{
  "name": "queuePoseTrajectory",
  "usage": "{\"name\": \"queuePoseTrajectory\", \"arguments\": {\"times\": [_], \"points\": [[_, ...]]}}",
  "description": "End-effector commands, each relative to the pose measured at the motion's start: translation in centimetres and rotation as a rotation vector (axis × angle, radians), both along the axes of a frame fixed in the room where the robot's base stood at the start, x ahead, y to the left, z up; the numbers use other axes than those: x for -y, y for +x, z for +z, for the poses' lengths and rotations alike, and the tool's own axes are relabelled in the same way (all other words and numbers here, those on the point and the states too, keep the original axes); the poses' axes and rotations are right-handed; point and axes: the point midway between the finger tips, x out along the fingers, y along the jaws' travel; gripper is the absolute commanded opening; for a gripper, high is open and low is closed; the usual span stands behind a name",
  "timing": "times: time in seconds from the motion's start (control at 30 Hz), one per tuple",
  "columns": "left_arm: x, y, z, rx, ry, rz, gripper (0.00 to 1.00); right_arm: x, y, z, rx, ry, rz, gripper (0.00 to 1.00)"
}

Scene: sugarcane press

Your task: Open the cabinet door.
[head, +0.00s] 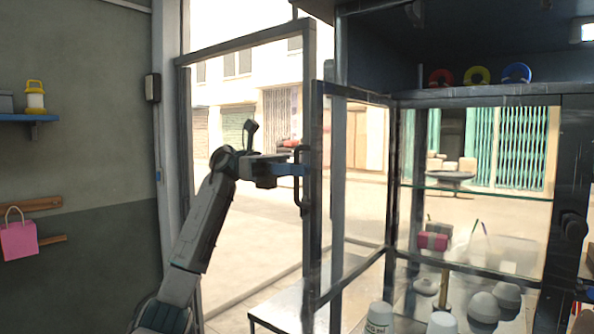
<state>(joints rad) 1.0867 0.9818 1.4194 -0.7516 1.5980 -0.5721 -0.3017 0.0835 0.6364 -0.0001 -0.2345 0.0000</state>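The cabinet door (316,190) is a dark-framed glass panel. It stands swung out towards me from the left side of the glass cabinet (470,266), so the cabinet's front is open beside it. A dark vertical handle (300,200) sticks out from the door's outer face, on the left. My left gripper (293,169) reaches it from the left, its blue-tipped fingers across the handle's middle. It appears shut on the handle; the far finger is partly hidden. My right gripper is not in view.
Inside the cabinet are a glass shelf (480,193), a pink-red box (433,241) and white rounded items (484,307). Coloured tape rolls (477,76) lie above. A low table (275,305) stands below the door. A pink bag (19,236) hangs on the left wall.

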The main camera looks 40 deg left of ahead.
Motion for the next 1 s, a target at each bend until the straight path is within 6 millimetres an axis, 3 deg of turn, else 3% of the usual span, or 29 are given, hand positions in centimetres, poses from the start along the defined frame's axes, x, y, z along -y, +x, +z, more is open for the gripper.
{"name": "queuePoseTrajectory", "arguments": {"times": [0.37,0.8,1.0], "points": [[-0.8,-0.1,0.0,0.001,-0.002,0.002,0.15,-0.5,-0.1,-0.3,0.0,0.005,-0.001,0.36],[-8.9,-1.7,0.1,0.002,-0.004,0.002,0.15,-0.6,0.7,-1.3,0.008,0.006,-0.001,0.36],[-10.5,-2.0,0.0,0.0,-0.002,0.001,0.15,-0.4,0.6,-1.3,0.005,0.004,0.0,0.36]]}}
